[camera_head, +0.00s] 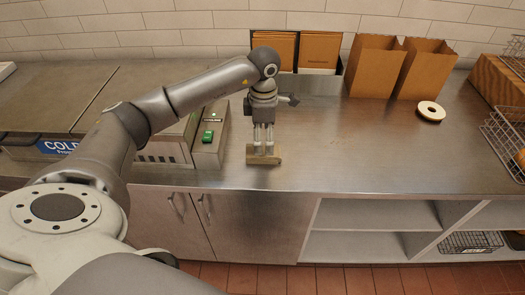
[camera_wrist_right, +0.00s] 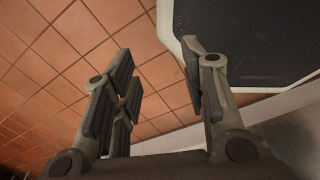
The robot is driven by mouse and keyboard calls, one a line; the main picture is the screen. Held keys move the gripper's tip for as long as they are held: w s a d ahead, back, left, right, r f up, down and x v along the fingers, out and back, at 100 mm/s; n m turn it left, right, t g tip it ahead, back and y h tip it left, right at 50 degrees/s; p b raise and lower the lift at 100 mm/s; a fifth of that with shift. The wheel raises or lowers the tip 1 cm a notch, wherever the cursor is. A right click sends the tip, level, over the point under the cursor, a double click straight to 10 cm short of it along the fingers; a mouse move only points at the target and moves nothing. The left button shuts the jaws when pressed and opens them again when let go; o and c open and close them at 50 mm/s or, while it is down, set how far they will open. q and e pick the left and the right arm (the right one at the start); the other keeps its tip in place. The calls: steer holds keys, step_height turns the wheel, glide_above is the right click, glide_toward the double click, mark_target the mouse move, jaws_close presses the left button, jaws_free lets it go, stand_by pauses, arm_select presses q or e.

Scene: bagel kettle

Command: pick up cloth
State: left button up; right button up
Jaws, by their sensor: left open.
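A small folded beige cloth (camera_head: 263,159) lies on the steel counter near its front edge in the head view. My left gripper (camera_head: 264,146) points straight down over the cloth, its fingers apart and their tips at the cloth. Whether the fingertips touch it cannot be told. The fingers hide part of the cloth. My right gripper (camera_wrist_right: 160,105) shows in the right wrist view, open and empty above the tiled floor, away from the counter. The cloth is not in the right wrist view.
A metal box with a green switch (camera_head: 208,136) stands just left of my left gripper. Behind are a bin of brown bags (camera_head: 320,50) and two open paper bags (camera_head: 374,68). A tape roll (camera_head: 431,111) and wire baskets (camera_head: 508,140) are right. The counter's middle is clear.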

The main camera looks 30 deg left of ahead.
mark_target(264, 150)
arm_select(q)
steer(key=f+p, duration=0.1)
steer(key=f, duration=0.2)
steer(key=shift+d+f+p, duration=0.2)
steer(key=shift+f+p, duration=0.1)
steer(key=shift+p, duration=0.05)
steer(key=shift+f, duration=0.5)
steer(key=shift+c, duration=1.2)
steer(key=c, duration=0.8)
arm_select(e)
steer(key=shift+w+a+r, duration=0.1)
steer(key=shift+w+r, duration=0.75)
steer(key=shift+r, duration=0.3)
arm_select(q)
steer(key=shift+r, duration=0.1)
arm_select(e)
steer(key=shift+f, duration=0.1)
